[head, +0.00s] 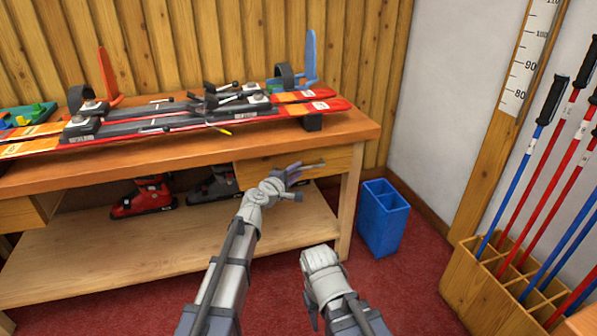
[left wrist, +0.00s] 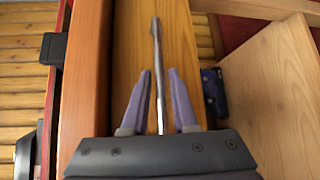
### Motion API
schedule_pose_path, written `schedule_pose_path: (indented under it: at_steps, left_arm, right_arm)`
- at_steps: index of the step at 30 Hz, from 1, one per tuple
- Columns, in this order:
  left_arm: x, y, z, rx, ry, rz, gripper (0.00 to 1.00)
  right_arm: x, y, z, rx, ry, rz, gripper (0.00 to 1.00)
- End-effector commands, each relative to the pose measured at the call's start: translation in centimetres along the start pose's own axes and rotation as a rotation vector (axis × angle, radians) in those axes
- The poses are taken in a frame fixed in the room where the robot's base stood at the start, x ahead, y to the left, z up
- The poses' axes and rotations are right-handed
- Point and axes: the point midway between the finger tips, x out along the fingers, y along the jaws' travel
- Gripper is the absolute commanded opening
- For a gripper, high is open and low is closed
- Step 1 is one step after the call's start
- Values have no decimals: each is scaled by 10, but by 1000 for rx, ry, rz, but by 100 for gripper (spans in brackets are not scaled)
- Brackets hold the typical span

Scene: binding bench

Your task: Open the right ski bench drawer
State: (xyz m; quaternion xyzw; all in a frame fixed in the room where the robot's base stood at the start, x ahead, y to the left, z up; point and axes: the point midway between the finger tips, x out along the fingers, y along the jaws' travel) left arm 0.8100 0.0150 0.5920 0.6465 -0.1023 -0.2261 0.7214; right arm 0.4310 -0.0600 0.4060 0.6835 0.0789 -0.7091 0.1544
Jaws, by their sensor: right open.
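The right ski bench drawer (head: 335,160) is a plain wooden front under the right end of the bench top; it looks shut. Its metal bar handle (left wrist: 157,60) runs along the front. My left gripper (head: 300,171) is at this handle. In the left wrist view, its two purple fingers (left wrist: 160,100) are apart, one on each side of the bar, with visible gaps. My right gripper (head: 320,257) is low in front of the bench, away from the drawer and holding nothing that I can see; its fingertips are mostly hidden.
Skis in clamps (head: 200,115) lie on the bench top (head: 200,150). Ski boots (head: 145,197) stand on the lower shelf (head: 180,240). A blue bin (head: 383,225) stands right of the bench. A wooden rack (head: 480,285) with ski poles is at the far right.

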Motion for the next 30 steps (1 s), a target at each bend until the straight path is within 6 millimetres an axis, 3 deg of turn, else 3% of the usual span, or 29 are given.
schedule_pose_path:
  at_steps: [3,12,19,30]
  left_arm:
    - [17,0,0,1,-1,0,27]
    - [19,0,0,1,0,0,27]
    - [18,0,0,1,0,0,1]
    - [18,0,0,1,0,0,0]
  right_arm:
    - [3,0,0,0,0,0,50]
    - [3,0,0,0,0,0,50]
    - [3,0,0,0,0,0,50]
    - [3,0,0,0,0,0,50]
